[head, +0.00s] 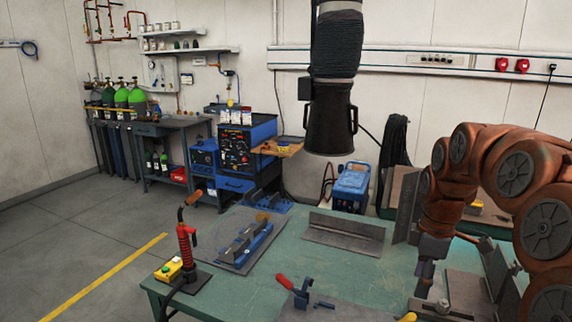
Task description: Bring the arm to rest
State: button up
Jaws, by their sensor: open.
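My arm, copper-brown with grey round joint caps, arches in from the right edge of the head view. My gripper (424,288) points down at the arm's end, over the right part of the green welding table (285,262). It looks small and dark here, and its fingertips are hard to make out. I see nothing held in it. Whether it touches the grey metal parts beside it, I cannot tell.
A black extraction hood (330,120) hangs over the table. A torch on a stand (188,245), a blue clamp fixture (245,245), an angle plate (344,233) and a red-handled clamp (298,290) occupy the table. Open floor (75,245) lies left.

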jog(key=s+a+m+p, duration=0.2)
jog(key=s+a+m, duration=0.4)
jog(key=s, duration=0.8)
jog(key=shift+s+a+r+g, duration=0.35)
jog(key=shift+a+g, duration=0.05)
jog(key=shift+a, duration=0.75)
jog(key=s+f+m, duration=0.1)
jog(key=s+m, duration=0.1)
jog(key=s, duration=0.3)
jog(key=s+a+f+m+p, duration=0.1)
jog(key=s+m, duration=0.2)
jog(key=s, duration=0.2)
jog(key=s+a+f+m, duration=0.1)
jog(key=s+f+m, duration=0.1)
jog(key=s, duration=0.3)
jog(key=shift+a+g+h+p, duration=0.15)
jog(key=shift+g+h+p, duration=0.15)
jog(key=shift+g+p, duration=0.1)
